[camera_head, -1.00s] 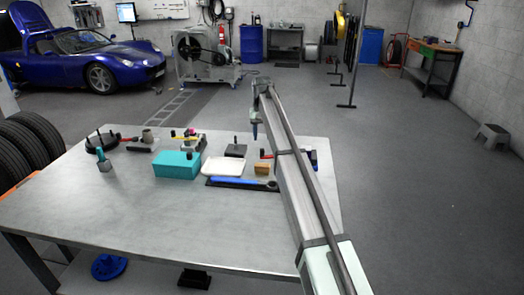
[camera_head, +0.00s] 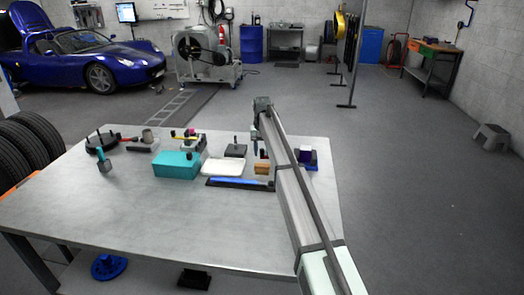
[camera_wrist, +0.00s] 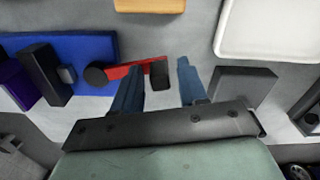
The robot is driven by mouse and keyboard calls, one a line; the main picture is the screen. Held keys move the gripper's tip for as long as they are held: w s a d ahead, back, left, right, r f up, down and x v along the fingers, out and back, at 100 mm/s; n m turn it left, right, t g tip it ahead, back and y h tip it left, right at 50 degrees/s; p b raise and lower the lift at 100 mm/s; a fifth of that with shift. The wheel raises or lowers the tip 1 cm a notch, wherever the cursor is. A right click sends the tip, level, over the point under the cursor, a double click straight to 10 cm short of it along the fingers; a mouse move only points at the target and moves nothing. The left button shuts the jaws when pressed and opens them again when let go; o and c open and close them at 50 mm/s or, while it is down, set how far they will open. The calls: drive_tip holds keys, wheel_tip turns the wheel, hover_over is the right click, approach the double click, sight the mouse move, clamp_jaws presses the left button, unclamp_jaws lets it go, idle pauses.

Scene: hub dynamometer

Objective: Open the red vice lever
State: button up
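The red vice lever (camera_wrist: 132,69) shows in the wrist view as a red bar from a round black pivot (camera_wrist: 95,75) to a black end grip (camera_wrist: 158,75). My gripper (camera_wrist: 159,67) is open, with one blue finger on each side of the black grip; contact is not clear. In the head view my gripper (camera_head: 255,148) hangs low over the table's back right. The vice (camera_head: 307,158) is partly hidden there behind my arm.
On the grey table (camera_head: 140,215), a white tray (camera_head: 223,167), an orange-tan block (camera_head: 262,168), a black block (camera_head: 235,150) and a teal box (camera_head: 177,165) stand left of the vice. A blue-and-black tool (camera_head: 238,183) lies in front. The table's front is clear.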

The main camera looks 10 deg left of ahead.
clamp_jaws()
idle(0.3)
drive_tip(key=shift+s+d+n, duration=0.2)
drive_tip(key=shift+s+n, duration=0.35)
drive_tip(key=shift+n, duration=0.2)
drive_tip(key=shift+s+d+n, duration=0.2)
drive_tip(key=shift+s+n, duration=0.35)
drive_tip(key=shift+n, duration=0.2)
drive_tip(key=shift+o, duration=0.6)
unclamp_jaws()
drive_tip(key=shift+r, duration=0.15)
wheel_tip(320, 180, up, 14)
drive_tip(key=shift+f, duration=0.25)
